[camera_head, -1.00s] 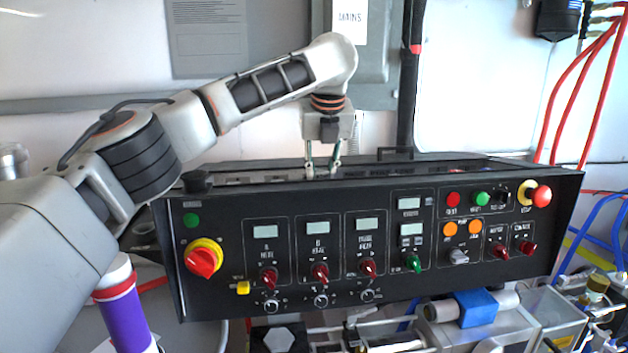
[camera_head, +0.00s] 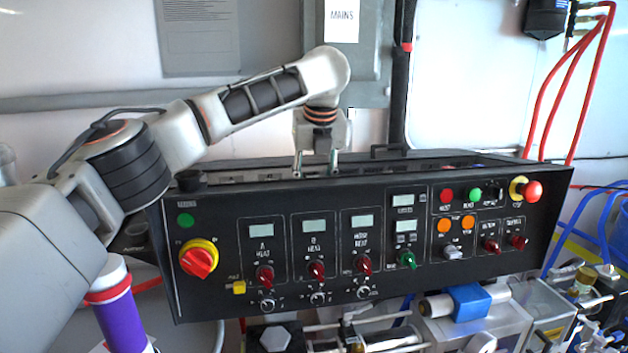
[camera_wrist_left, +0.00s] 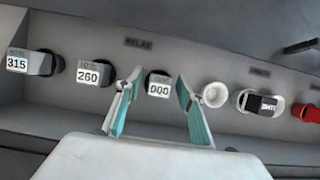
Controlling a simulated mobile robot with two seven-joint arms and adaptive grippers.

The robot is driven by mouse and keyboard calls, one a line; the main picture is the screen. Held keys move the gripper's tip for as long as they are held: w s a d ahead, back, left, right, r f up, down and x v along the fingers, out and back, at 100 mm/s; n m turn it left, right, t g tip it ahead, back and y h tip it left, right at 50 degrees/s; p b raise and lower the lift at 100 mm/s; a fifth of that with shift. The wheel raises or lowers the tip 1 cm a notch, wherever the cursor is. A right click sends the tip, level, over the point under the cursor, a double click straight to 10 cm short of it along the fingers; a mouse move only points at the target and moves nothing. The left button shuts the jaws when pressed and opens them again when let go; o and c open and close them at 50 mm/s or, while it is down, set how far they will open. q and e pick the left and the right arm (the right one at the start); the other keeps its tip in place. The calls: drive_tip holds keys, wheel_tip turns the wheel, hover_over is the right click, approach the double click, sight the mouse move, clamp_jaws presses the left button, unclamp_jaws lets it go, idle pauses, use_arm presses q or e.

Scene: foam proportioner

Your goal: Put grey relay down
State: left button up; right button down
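The grey relay (camera_wrist_left: 158,86), with a white label reading 000, sits in the row along the panel wall in the left wrist view. My left gripper (camera_wrist_left: 158,80) is open, with its teal fingers on either side of the relay. A gap shows between each finger and the relay. In the head view, my left gripper (camera_head: 316,172) reaches down behind the top front edge of the black control console (camera_head: 215,292), and the relay is hidden there. My right gripper is in neither view.
Left of the 000 relay sit grey blocks labelled 260 (camera_wrist_left: 95,73) and 315 (camera_wrist_left: 32,62). A white round piece (camera_wrist_left: 215,94) is close to the right finger. A white part with a black label (camera_wrist_left: 262,104) and a red part (camera_wrist_left: 306,112) sit further right.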

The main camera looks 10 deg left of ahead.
use_arm(q)
drive_tip(key=shift+r, duration=0.4)
drive_tip(key=v, duration=1.1)
drive_tip(key=shift+s+r, duration=0.2)
drive_tip(key=shift+r, duration=0.2)
drive_tip(key=shift+s+f, duration=0.1)
